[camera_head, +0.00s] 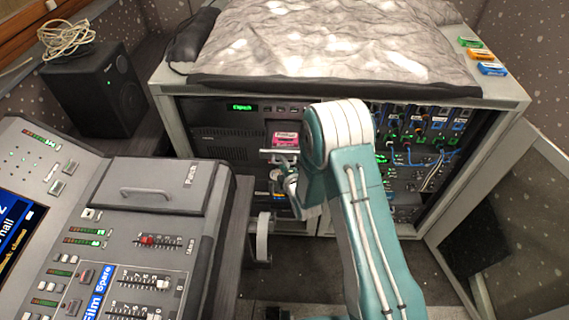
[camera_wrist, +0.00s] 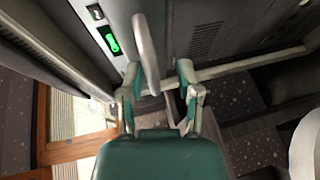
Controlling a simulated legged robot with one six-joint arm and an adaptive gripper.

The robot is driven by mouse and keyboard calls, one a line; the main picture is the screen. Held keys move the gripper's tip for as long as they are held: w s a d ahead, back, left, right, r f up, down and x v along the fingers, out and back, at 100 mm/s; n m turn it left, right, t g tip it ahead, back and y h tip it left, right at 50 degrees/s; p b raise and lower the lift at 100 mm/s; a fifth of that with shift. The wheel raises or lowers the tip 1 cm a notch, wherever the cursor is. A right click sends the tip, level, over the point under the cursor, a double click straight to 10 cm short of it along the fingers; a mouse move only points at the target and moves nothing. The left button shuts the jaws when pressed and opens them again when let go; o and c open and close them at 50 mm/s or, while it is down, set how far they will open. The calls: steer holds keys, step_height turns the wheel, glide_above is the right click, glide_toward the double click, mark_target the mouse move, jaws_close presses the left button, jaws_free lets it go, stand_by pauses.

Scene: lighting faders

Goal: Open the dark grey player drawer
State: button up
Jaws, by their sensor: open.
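The dark grey player (camera_head: 222,143) sits in the rack under the desk top, with a green lit display (camera_head: 242,107) at its upper front. A pale grey bar handle (camera_head: 279,153) shows at its right part, just left of my arm. In the wrist view the handle (camera_wrist: 146,55) stands out from the dark grey front (camera_wrist: 180,20) and reaches between my fingers. My gripper (camera_wrist: 157,78) is open, with one finger on each side of the handle's near end. In the head view my gripper (camera_head: 287,178) is partly hidden by my own wrist. I cannot tell whether a finger touches the handle.
A pink-labelled item (camera_head: 285,139) shows just above the handle. Rack gear with cables (camera_head: 415,155) lies right of my arm. The lighting console (camera_head: 130,235) with a grey lidded box (camera_head: 150,187) stands at left. A grey crumpled cover (camera_head: 330,45) lies on top of the rack.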

steer(key=shift+a+r, duration=0.1)
steer(key=shift+w, duration=0.1)
steer(key=v, duration=1.2)
steer(key=shift+w, duration=0.1)
